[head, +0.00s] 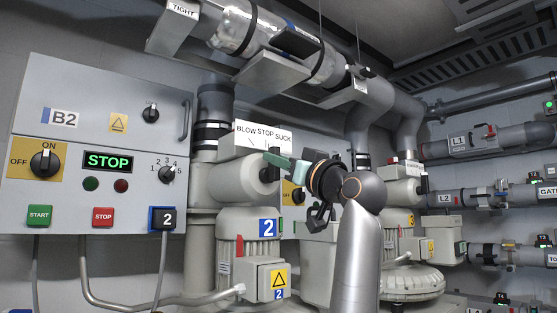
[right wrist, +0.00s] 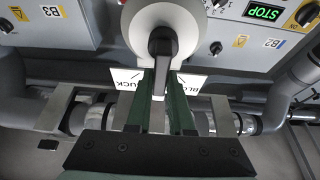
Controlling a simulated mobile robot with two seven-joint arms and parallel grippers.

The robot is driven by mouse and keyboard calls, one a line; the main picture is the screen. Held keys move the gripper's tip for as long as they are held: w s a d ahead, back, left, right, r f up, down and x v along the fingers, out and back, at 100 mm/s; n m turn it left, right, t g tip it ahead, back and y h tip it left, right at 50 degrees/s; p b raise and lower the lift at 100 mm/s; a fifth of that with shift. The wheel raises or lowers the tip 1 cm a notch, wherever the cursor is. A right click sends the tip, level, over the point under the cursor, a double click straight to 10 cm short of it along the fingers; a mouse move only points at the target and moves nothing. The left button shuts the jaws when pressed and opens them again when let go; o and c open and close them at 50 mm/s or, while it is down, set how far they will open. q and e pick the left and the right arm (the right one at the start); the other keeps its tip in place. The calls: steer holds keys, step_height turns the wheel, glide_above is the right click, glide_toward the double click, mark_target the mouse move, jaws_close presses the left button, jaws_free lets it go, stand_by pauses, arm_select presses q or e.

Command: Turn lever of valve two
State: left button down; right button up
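My right gripper (head: 276,161) is at the lever, reaching in from the right. In the right wrist view its two green fingers (right wrist: 161,98) stand either side of the lever's end, close to it. I cannot tell whether they press on it. My left gripper is not in view.
The B2 control panel (head: 75,80) with its STOP display stands at the left. A thick pipe (head: 235,33) runs overhead. The grey motor marked 2 (head: 238,232) is below the lever. Pipes labelled L1 and L2 (head: 450,198) are at the right.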

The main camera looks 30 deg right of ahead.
jaws_close()
steer(key=shift+n, duration=0.4)
steer(key=n+g+y, duration=0.1)
steer(key=n+y, duration=0.1)
steer(key=n, duration=0.2)
steer(key=a+n+y, duration=0.1)
steer(key=n+y, duration=0.1)
steer(key=n, duration=0.2)
steer(key=n+g+y, duration=0.1)
steer(key=n+y, duration=0.1)
steer(key=n, duration=0.1)
steer(key=shift+s+a+f+n+g+p, duration=0.15)
steer(key=shift+a+f+n+g+p, duration=0.15)
steer(key=shift+a+n+p, duration=0.1)
steer(key=o, duration=0.6)
jaws_free()
steer(key=shift+a, duration=0.1)
